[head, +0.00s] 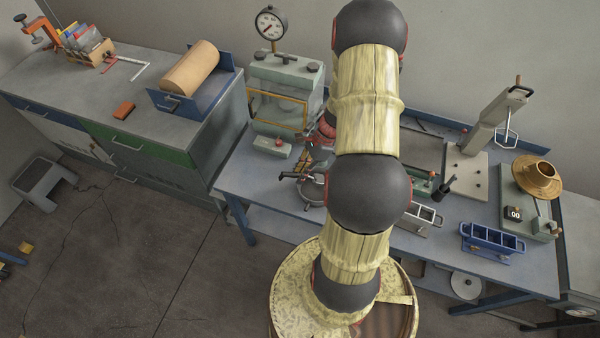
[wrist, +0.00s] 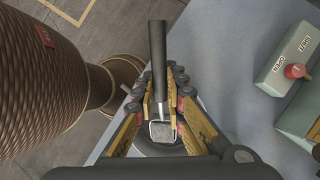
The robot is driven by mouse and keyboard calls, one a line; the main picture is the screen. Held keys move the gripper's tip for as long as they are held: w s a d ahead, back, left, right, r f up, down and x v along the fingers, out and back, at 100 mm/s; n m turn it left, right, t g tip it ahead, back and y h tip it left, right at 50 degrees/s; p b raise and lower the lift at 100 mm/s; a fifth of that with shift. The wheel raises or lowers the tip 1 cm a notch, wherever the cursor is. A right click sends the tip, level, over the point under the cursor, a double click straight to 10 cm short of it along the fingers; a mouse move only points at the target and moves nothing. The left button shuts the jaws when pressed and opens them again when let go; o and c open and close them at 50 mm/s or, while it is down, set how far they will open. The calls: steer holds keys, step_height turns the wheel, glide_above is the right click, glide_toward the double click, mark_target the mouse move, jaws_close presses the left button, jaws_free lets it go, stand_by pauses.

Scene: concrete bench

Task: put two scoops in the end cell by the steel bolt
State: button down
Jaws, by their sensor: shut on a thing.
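My gripper (wrist: 162,108) is shut on a scoop, whose black handle (wrist: 158,60) runs up between the fingers in the wrist view. The scoop's small square bowl (wrist: 162,133) holds grey material. In the head view the handle (head: 288,176) points left from the gripper, above a round grey pan (head: 312,190). To the right, a pale mould with cells (head: 425,214) is partly hidden by my arm. A blue mould with several cells (head: 490,240) stands further right, apart from the gripper. I cannot make out which mould has the steel bolt.
A green-grey press with a dial gauge (head: 271,24) stands behind. A switch box with a red knob (wrist: 295,71) is near the gripper. A lever stand (head: 490,125) and a scale with a brass pan (head: 537,176) are at the right. My arm covers the bench's middle.

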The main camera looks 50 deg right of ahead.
steer(key=shift+w+a+r+g+h+p, duration=0.25)
steer(key=shift+r+g+h+p, duration=0.25)
steer(key=shift+p, duration=0.65)
steer(key=shift+w+a+r+g+h+p, duration=0.1)
steer(key=shift+a+r+g+h+p, duration=0.2)
steer(key=shift+h+p, duration=0.55)
steer(key=shift+a+p, duration=0.1)
steer(key=shift+p, duration=1)
steer(key=shift+w+f+g+h, duration=0.1)
steer(key=shift+g+h, duration=0.15)
steer(key=shift+g, duration=0.05)
